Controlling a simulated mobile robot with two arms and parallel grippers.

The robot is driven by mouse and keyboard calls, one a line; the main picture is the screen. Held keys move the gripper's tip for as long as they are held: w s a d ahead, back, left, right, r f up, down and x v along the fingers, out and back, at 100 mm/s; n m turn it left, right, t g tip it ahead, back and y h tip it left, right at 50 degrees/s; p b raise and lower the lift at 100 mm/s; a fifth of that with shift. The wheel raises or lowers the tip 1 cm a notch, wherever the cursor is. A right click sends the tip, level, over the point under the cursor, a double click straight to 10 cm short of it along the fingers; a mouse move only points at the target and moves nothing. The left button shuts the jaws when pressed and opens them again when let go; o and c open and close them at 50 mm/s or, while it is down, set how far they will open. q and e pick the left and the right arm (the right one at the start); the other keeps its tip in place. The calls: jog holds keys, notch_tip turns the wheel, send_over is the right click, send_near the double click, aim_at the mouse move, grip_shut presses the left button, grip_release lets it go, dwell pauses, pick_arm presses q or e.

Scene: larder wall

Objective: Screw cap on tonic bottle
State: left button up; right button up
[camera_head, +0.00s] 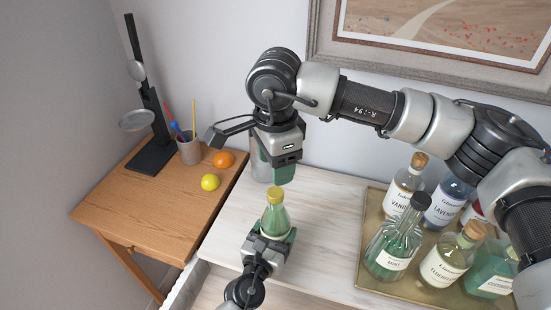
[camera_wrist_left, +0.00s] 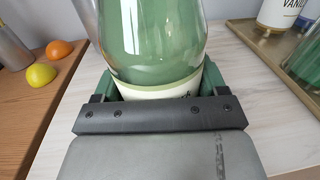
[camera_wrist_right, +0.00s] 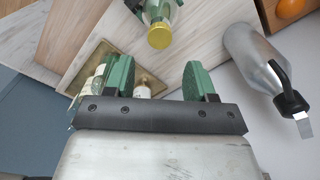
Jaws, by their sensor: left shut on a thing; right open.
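The tonic bottle (camera_head: 274,222) is green glass with a pale label and stands upright near the front of the white counter. A gold cap (camera_head: 275,195) sits on its mouth; I cannot tell how tight it is. My left gripper (camera_head: 269,240) is shut around the bottle's lower body, which fills the left wrist view (camera_wrist_left: 150,40). My right gripper (camera_head: 283,172) is open and empty, above and behind the bottle. In the right wrist view the cap (camera_wrist_right: 159,37) lies beyond the open fingers (camera_wrist_right: 160,80), apart from them.
A brass tray (camera_head: 372,210) with several labelled bottles, including a mint bottle (camera_head: 392,248), stands on the right. A grey metal flask (camera_wrist_right: 252,58) stands behind my right gripper. On the left, a wooden table (camera_head: 130,205) holds an orange (camera_head: 224,159), a lemon (camera_head: 210,182) and a pencil cup (camera_head: 189,151).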

aim_at(276, 192)
jog(key=n, duration=0.5)
jog(key=shift+r, duration=0.2)
jog(key=shift+f, duration=4)
jog(key=c, duration=0.9)
jog(key=shift+m, duration=0.8)
jog(key=o, duration=1.1)
jog(key=shift+c, duration=0.2)
